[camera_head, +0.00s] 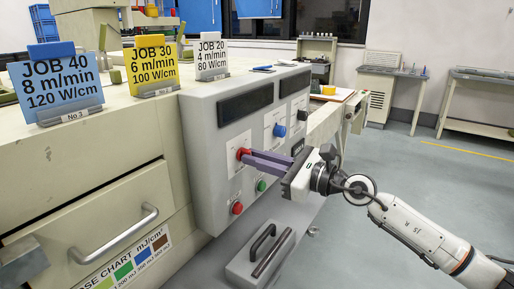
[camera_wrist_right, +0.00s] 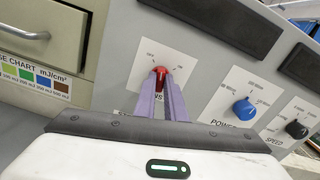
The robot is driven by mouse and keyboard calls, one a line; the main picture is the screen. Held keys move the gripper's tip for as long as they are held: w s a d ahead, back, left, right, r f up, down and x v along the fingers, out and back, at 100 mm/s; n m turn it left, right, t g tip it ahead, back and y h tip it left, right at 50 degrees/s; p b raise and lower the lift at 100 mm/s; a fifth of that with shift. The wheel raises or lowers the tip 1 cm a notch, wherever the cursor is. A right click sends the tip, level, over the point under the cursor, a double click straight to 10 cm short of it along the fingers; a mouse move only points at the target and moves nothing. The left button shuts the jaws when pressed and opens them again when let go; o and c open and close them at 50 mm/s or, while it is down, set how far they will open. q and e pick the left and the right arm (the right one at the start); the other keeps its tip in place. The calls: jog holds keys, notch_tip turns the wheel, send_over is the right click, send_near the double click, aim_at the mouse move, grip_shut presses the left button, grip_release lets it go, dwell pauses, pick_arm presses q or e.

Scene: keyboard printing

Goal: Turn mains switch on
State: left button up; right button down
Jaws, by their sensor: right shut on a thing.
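The mains switch is a red rotary knob (camera_head: 242,154) on a white plate at the left of the grey control panel (camera_head: 212,130). My right gripper (camera_head: 246,157) reaches in from the right with its long purple fingers. In the wrist view the fingers (camera_wrist_right: 160,88) are shut on the red knob (camera_wrist_right: 160,72), one on each side. They hide part of the knob. Dial marks show above it, but the lettering is too small to read surely. My left gripper cannot be made out in either view.
A blue power knob (camera_head: 279,130) and a black speed knob (camera_head: 302,115) sit to the right. Red (camera_head: 237,208) and green (camera_head: 261,185) buttons lie below the fingers. Job cards (camera_head: 58,82) stand on the bench at left. Open floor lies at right.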

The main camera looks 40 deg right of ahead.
pick_arm(q)
notch_tip(320, 180, up, 8)
jog(key=s+a+p, duration=0.1)
jog(key=p, duration=0.8)
jog(key=shift+a+f+p, duration=0.2)
jog(key=shift+a+p, duration=0.1)
jog(key=shift+p, duration=0.05)
pick_arm(e)
jog(key=shift+m, duration=5.9)
jog(key=c, duration=1.8)
grip_release()
pick_arm(q)
jog(key=shift+w, duration=0.1)
pick_arm(e)
jog(key=shift+s, duration=0.1)
